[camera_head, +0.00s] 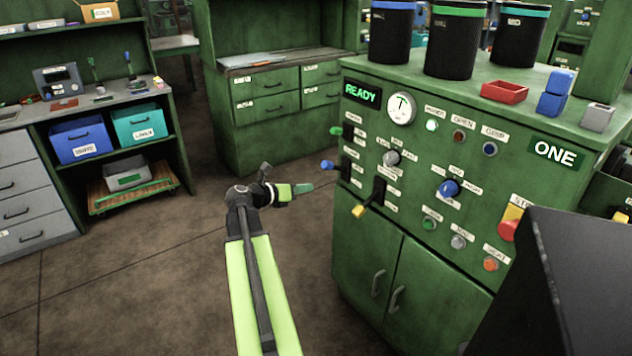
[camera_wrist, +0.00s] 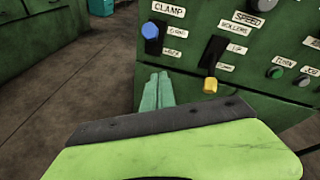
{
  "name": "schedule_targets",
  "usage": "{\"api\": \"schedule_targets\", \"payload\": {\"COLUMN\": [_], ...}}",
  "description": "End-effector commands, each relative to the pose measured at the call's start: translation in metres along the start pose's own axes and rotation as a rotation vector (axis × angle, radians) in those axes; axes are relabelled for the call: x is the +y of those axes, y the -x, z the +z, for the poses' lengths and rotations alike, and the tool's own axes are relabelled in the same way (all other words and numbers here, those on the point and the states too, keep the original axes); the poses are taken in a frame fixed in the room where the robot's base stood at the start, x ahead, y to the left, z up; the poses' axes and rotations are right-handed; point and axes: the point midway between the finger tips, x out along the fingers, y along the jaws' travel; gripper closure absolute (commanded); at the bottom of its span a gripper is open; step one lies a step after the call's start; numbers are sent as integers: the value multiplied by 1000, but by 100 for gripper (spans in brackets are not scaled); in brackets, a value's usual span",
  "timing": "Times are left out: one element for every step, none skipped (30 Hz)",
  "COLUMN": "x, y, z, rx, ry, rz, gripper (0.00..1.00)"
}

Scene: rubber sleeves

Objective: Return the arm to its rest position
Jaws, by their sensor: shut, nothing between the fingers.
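My gripper (camera_head: 304,188) is at the end of my lime-green arm, over the floor just left of the green machine (camera_head: 370,235). Its fingers point right toward the machine's panel, and they are shut with nothing between them. In the wrist view my green fingers (camera_wrist: 157,91) lie together side by side, below the blue-knobbed CLAMP lever (camera_wrist: 151,31). A yellow-knobbed lever (camera_wrist: 210,85) is to their right. In the head view the blue knob (camera_head: 327,165) and yellow knob (camera_head: 358,211) stick out from the panel near the gripper. I cannot tell the exact gap to them.
The machine's display (camera_head: 362,96) reads READY. A workbench with blue (camera_head: 84,139) and teal (camera_head: 139,124) boxes is at the left. The floor (camera_head: 130,270) left of my arm is clear.

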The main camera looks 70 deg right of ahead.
Motion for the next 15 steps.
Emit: {"api": "schedule_targets", "payload": {"x": [-2, -1, -1, -1, -1, -1, -1, 0, 0, 0, 0, 0, 0, 0, 0], "y": [10, 13, 17, 20, 21, 22, 23, 23, 23, 23, 23, 23, 23, 23, 23], "z": [2, 2, 1, 1, 0, 0, 0, 0, 0, -1, -1, -1, -1, -1, -1], "rx": [0, -1, -1, 0, 0, 1, 1, 1, 1, 1, 1, 1, 1, 1, 1], "ry": [1, 1, 1, 1, 1, 0, 0, 0, 0, 0, 0, 0, 0, 0, 0], "rz": [1, 1, 1, 1, 0, 0, 0, -1, -1, -1, 0, 0, 0, 0, 0], "gripper": [100, 100, 100, 100, 100, 100, 100, 100, 100, 100, 100, 100, 100, 100, 100]}}
